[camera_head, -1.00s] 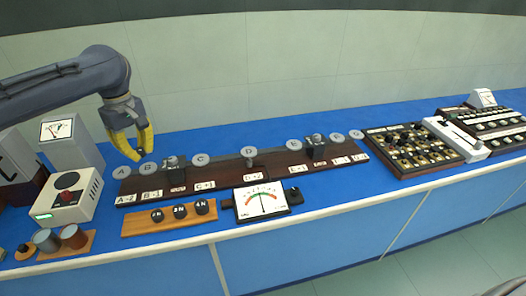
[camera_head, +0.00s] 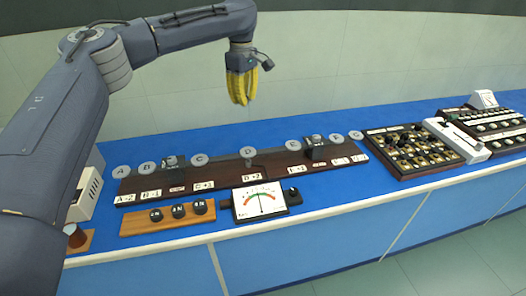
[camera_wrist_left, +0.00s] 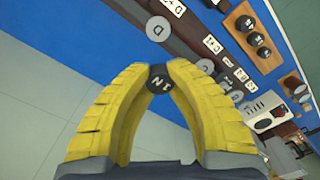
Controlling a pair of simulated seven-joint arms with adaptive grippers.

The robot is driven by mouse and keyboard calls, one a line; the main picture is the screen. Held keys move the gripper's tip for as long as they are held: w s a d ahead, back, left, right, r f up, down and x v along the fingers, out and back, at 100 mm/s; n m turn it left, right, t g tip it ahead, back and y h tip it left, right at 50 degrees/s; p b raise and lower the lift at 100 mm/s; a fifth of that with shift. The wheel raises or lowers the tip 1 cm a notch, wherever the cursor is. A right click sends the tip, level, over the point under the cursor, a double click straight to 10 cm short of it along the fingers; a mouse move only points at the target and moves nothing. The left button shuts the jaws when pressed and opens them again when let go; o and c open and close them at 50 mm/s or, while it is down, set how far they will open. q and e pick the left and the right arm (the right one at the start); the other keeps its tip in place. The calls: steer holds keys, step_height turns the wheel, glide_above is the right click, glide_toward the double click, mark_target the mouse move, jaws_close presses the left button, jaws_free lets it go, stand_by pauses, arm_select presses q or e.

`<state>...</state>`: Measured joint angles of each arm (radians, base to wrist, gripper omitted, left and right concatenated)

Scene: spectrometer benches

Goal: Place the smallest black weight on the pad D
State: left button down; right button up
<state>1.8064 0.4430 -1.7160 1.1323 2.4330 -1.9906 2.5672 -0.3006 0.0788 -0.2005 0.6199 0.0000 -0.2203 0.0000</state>
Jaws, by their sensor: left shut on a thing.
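My left gripper (camera_head: 242,99) is raised above and behind the beam board, roughly over the D part. In the left wrist view its yellow fingers (camera_wrist_left: 160,80) are shut on a small black weight marked 1 N (camera_wrist_left: 159,79). In the head view I cannot make out this weight between the fingers. Pad D (camera_head: 249,152) is a grey disc near the middle of the dark board; it shows bare in the left wrist view (camera_wrist_left: 158,28), apart from the held weight. My right gripper is not in view.
Several other grey discs, such as pad C (camera_head: 200,160), line the board. Two dark blocks (camera_head: 315,149) stand on it. Three black weights (camera_head: 179,211) sit in a wooden rack in front. A dial meter (camera_head: 260,203) stands in front of pad D. Open blue bench lies behind the board.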

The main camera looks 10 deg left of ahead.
mark_target(248, 151)
arm_select(q)
steer(key=shift+d+f, duration=0.15)
steer(key=shift+f, duration=0.25)
step_height(248, 151, down, 19)
steer(key=shift+w+d, duration=0.1)
stand_by(0.4)
steer(key=c, duration=1.8)
jaws_free()
steer(key=shift+f, duration=0.15)
steer(key=o, duration=0.4)
steer(key=shift+o, duration=0.2)
step_height(248, 151, up, 12)
